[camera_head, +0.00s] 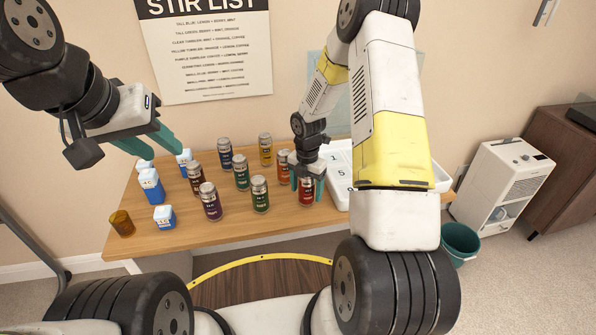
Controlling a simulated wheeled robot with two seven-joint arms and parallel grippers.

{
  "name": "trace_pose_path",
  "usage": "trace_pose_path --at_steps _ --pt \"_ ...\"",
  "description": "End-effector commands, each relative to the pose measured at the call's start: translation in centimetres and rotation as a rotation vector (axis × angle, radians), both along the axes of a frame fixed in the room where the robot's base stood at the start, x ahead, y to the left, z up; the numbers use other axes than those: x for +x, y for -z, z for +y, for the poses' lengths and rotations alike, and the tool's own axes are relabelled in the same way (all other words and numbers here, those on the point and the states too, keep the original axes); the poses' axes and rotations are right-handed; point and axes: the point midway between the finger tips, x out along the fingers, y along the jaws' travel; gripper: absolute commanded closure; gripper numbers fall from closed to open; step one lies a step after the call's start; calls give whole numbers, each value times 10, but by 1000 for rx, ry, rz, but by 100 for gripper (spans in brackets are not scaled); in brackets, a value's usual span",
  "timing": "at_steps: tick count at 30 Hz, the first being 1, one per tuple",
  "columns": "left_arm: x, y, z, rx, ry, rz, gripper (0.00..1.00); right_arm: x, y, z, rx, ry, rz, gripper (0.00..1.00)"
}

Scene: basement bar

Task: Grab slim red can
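A red can (306,193) with a grey top stands upright on the wooden table, near its front edge and left of the white tray. My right gripper (307,184) reaches down over it, with one teal finger on each side of the can. The gripper hides part of its top, and I cannot tell whether the fingers press on it. My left gripper (147,141) is open and empty, above the table's left end.
An orange-red can (284,165) stands close behind the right gripper. Several other cans, blue-and-white cartons (151,185) and an amber cup (122,223) stand leftward on the table (240,222). The white tray (340,177) is to the right. The table's front strip is clear.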

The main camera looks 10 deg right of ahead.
Motion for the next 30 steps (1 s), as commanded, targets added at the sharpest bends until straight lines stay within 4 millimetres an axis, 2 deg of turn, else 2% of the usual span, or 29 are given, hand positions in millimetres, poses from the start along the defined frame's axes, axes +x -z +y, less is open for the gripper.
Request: trace_pose_path --at_steps 1,9,11,22,26,30 --pt "0 0 0 0 0 0 64 0 0 0 0 0 0 39" --pt "0 0 0 0 0 0 64 0 0 0 0 0 0 92" --pt "0 0 0 0 0 0 64 0 0 0 0 0 0 100" --pt "0 0 0 0 0 0 64 1 -5 0 1 1 -2 100" --pt "0 0 0 0 0 0 64 1 -16 0 1 0 -2 100" --pt "0 0 0 0 0 0 64 1 -35 0 1 1 -4 100"
